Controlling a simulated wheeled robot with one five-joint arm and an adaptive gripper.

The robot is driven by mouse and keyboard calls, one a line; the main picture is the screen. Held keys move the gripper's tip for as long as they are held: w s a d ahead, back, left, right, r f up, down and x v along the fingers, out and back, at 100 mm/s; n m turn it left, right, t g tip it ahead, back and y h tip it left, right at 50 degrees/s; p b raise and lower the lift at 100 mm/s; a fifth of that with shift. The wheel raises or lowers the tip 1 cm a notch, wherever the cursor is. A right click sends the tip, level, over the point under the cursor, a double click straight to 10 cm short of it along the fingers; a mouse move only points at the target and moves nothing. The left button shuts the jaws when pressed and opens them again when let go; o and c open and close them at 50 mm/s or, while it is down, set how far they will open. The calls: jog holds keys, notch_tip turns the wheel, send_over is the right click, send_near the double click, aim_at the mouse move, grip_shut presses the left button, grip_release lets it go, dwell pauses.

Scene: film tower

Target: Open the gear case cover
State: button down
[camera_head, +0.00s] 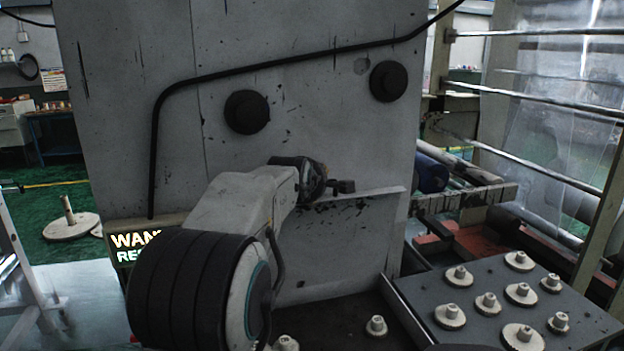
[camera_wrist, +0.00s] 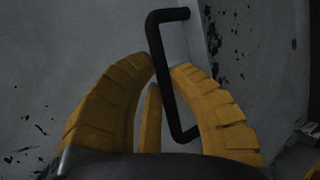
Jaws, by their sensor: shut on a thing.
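The gear case cover (camera_head: 300,120) is a large grey, scuffed upright panel filling the middle of the head view. Its grey surface also fills most of the wrist view (camera_wrist: 60,50). A black U-shaped handle (camera_wrist: 160,55) stands out from the surface. My gripper (camera_wrist: 164,68) has its yellow fingers on both sides of the handle's long bar and is shut on it. In the head view, my arm reaches the panel and hides most of the gripper and handle. I cannot tell whether the cover stands ajar.
Two black round knobs (camera_head: 247,112) (camera_head: 388,81) and a bent black rod (camera_head: 290,62) are on the panel above. A tray (camera_head: 480,273) with several pale gears stands at the lower right. Metal rollers (camera_head: 530,72) are at the right. A pale disc stand (camera_head: 71,224) is at the left.

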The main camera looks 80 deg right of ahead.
jog(key=shift+w+d+f, duration=0.15)
jog(key=c, duration=1.1)
grip_release()
jog(key=v, duration=1.2)
jog(key=shift+r, duration=0.2)
